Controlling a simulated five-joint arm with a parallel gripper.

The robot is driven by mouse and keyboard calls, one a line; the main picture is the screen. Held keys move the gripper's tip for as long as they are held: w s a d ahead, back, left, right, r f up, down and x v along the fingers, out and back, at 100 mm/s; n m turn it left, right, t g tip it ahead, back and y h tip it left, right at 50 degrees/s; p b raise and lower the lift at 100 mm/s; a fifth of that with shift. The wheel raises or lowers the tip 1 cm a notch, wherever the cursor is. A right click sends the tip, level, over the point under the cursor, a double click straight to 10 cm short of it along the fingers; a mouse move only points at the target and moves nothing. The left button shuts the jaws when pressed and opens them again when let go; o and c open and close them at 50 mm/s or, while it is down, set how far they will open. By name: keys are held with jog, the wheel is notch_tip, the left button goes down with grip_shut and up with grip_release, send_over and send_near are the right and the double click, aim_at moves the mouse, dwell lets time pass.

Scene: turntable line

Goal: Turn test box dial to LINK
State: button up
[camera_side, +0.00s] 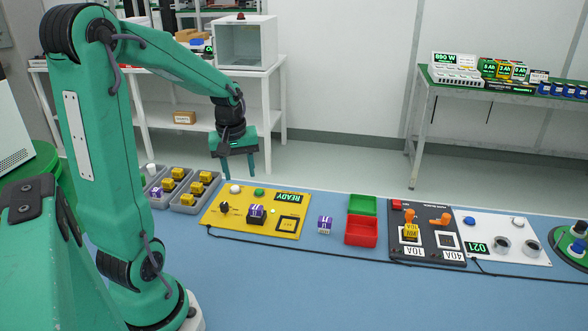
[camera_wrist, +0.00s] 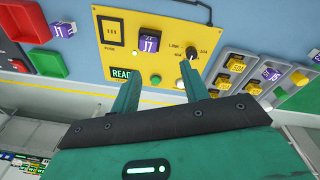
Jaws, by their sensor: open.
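The test box is a yellow panel (camera_side: 219,223) with a lit READY display (camera_side: 289,197). Its black dial (camera_side: 224,208) is at the box's left in the side view. In the wrist view the dial (camera_wrist: 191,68) has a pale pointer mark, with LINK printed at its upper left; which mark it points to is too small to tell. A purple J7 block (camera_wrist: 149,44) sits in the box's socket. My gripper (camera_side: 247,175) is open and empty, above the back edge of the box. In the wrist view my gripper (camera_wrist: 162,78) has its right fingertip near the dial, with no clear contact.
Grey trays (camera_side: 185,209) with yellow and purple blocks stand left of the box. A loose purple block (camera_side: 325,225), a green bin (camera_side: 362,204) and a red bin (camera_side: 361,231) are to its right. A black cable (camera_side: 330,250) runs along the front. The front blue table is clear.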

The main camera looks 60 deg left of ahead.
aim_at(224, 204)
jog(key=s+a+f+n, duration=0.1)
jog(key=a+f, duration=0.1)
jog(key=a+f+n, duration=0.2)
jog(key=a, duration=0.1)
jog(key=s+a+f+n+g, duration=0.1)
jog(key=a+f, duration=0.1)
jog(key=a, duration=0.1)
jog(key=shift+s+h, duration=0.35)
jog(key=shift+h, duration=0.05)
jog(key=shift+f, duration=0.1)
jog(key=shift+f, duration=3.8)
grip_shut()
